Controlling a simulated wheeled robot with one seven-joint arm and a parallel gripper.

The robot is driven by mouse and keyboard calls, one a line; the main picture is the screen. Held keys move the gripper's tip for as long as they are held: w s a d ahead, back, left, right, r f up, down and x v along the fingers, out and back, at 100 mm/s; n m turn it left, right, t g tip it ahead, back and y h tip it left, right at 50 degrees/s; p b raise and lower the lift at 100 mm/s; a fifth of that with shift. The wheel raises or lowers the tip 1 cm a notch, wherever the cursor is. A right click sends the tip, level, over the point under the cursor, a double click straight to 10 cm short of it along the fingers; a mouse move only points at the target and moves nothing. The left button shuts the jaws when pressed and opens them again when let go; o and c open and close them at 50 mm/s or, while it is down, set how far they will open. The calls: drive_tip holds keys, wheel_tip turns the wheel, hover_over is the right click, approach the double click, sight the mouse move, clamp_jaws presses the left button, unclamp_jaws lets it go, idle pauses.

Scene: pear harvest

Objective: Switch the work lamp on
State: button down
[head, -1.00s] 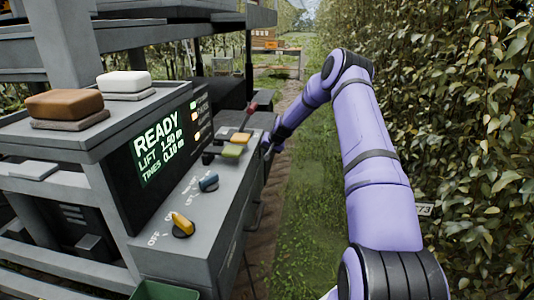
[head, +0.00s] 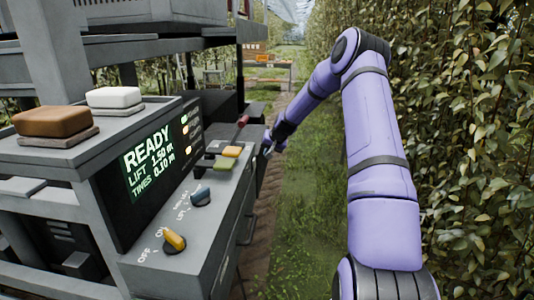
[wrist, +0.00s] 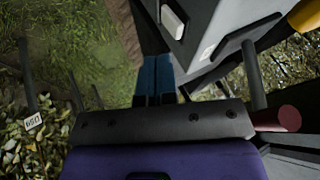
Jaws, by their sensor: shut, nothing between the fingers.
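My gripper (wrist: 155,62) is shut and empty, its two blue fingers side by side in the wrist view. In the head view my gripper (head: 267,151) is small and partly hidden, at the far right side of the grey control console (head: 152,262). In the wrist view a pale rectangular switch-like piece (wrist: 173,22) sits on the console's face, just right of and above the fingertips, apart from them in the picture. I cannot tell whether it is the work lamp's switch. No lamp is clearly recognisable.
Leafy hedge (head: 470,150) stands right; the grass strip (head: 310,215) is open.

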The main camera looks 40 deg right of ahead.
sight(254, 163)
drive_tip(key=shift+s+d+f, duration=0.3)
drive_tip(key=shift+s+d, duration=0.3)
drive_tip(key=shift+d, duration=0.3)
drive_tip(key=shift+s+d+f, duration=0.3)
drive_tip(key=shift+s+d, duration=0.3)
drive_tip(key=shift+d, duration=0.3)
drive_tip(key=w+a+r+x, duration=0.1)
drive_tip(key=a+x, duration=0.1)
drive_tip(key=x, duration=1)
drive_tip(key=shift+w+a, duration=0.2)
drive_tip(key=shift+w, duration=0.1)
drive_tip(key=shift+f, duration=0.1)
